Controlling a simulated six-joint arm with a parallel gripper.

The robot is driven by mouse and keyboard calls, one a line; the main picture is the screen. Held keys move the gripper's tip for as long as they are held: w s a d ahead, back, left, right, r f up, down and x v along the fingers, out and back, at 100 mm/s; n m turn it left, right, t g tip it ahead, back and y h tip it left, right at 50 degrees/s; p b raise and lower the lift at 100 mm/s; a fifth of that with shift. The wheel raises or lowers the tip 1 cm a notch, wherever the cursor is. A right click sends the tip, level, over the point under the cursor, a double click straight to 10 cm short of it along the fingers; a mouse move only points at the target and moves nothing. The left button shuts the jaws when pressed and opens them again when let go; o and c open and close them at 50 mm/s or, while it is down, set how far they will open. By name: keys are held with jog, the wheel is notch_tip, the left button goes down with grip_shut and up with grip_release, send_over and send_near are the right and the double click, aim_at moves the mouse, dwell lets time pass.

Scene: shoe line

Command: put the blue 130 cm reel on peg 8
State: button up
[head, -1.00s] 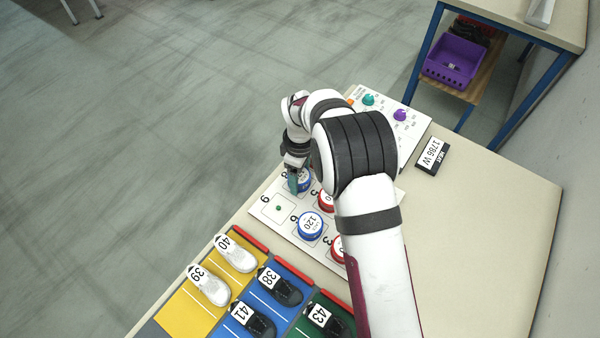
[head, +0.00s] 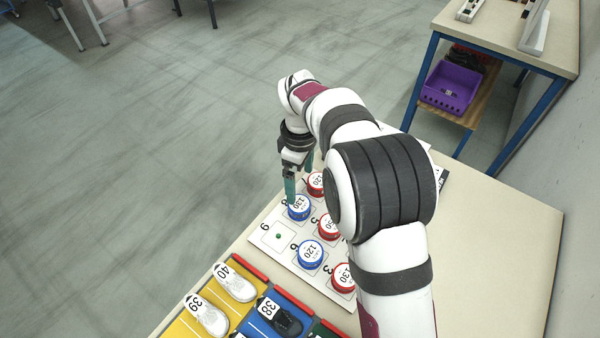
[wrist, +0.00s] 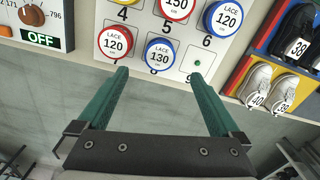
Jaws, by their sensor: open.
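The blue 130 cm reel (head: 299,208) sits flat on the white peg board (head: 268,229), in the spot marked 8. It also shows in the wrist view (wrist: 160,54) with its "LACE 130" label facing up; its peg is hidden under it. My gripper (head: 298,187) has green fingers and is above the reel. In the wrist view, the fingers (wrist: 158,75) are spread wide with nothing between them, and the reel lies beyond their tips. Peg 9 (head: 278,236) is bare and green, beside the reel.
A red 120 reel (wrist: 115,42) is beside the blue one, and a blue 120 reel (head: 310,254) and red 150 reel (head: 329,226) are close by. Shoes (head: 235,284) stand on coloured mats in front. A purple basket (head: 450,88) is on a far shelf.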

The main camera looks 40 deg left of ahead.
jog(key=s+d+r+m, duration=0.2)
jog(key=d+r+m, duration=0.4)
jog(key=d, duration=0.4)
jog(key=s+d+r+m, duration=0.1)
jog(key=d+r+m, duration=0.5)
jog(key=d, duration=0.5)
jog(key=s+d+f+m+y, duration=0.1)
jog(key=s+d+m, duration=0.5)
jog(key=s+m, duration=0.1)
jog(key=s+d+f+m, duration=0.1)
jog(key=s+d+m, duration=0.4)
jog(key=s, duration=0.4)
jog(key=shift+s+d+f+m+y, duration=0.2)
jog(key=shift+s+d+m+y, duration=0.2)
jog(key=shift+m, duration=0.5)
